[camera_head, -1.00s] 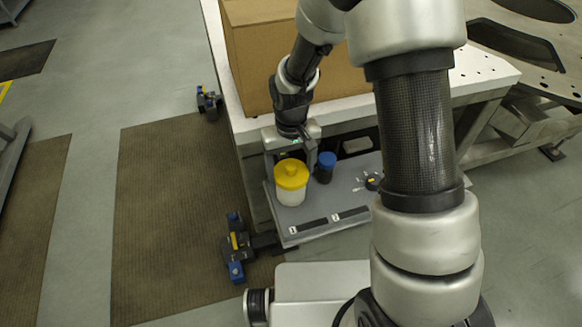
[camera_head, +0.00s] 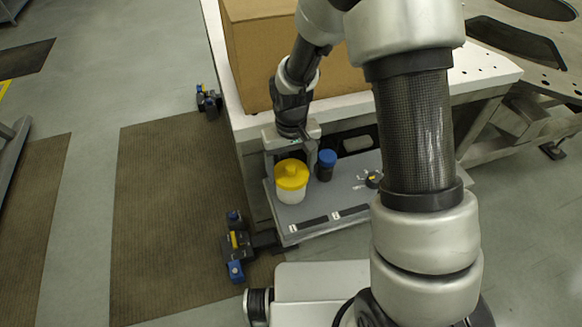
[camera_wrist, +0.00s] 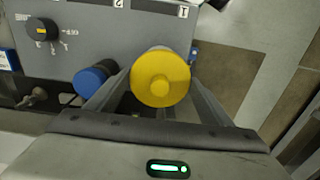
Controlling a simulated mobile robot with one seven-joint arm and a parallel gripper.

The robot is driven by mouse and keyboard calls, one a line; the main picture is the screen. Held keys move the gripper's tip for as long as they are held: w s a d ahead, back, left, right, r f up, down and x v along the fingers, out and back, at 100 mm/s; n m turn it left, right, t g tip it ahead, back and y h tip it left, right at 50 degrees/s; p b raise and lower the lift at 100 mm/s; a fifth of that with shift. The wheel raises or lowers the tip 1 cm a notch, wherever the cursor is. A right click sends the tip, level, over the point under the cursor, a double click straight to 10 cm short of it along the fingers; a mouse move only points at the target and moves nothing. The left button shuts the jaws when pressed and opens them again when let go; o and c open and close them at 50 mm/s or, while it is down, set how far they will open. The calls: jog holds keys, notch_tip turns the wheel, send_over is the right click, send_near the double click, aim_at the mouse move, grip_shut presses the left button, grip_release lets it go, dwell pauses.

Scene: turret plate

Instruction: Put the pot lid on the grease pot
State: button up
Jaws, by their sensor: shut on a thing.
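The pot lid (camera_head: 292,174) is round and yellow with a raised knob. It shows directly over the white grease pot (camera_head: 291,196) on the grey plate. I cannot tell whether the lid is fully seated or slightly above the rim. In the wrist view the lid (camera_wrist: 160,77) lies between my two fingers and hides nearly all of the pot. My gripper (camera_wrist: 160,84) points down and is shut on the lid; it also shows in the head view (camera_head: 292,165), behind the lid. The exact finger contact is hidden.
A dark jar with a blue cap (camera_head: 327,158) stands close right of the pot. A black dial (camera_head: 373,179) sits farther right on the grey plate (camera_head: 335,190). A large cardboard box (camera_head: 290,60) stands on the white table behind. Blue-black clamp-like parts (camera_head: 235,245) are at the left.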

jog(key=shift+f, duration=0.25)
dwell(0.4)
jog(key=o, duration=1.1)
jog(key=shift+o, duration=0.6)
jog(key=shift+r, duration=0.1)
jog(key=shift+r+p, duration=2.15)
jog(key=shift+r, duration=1.3)
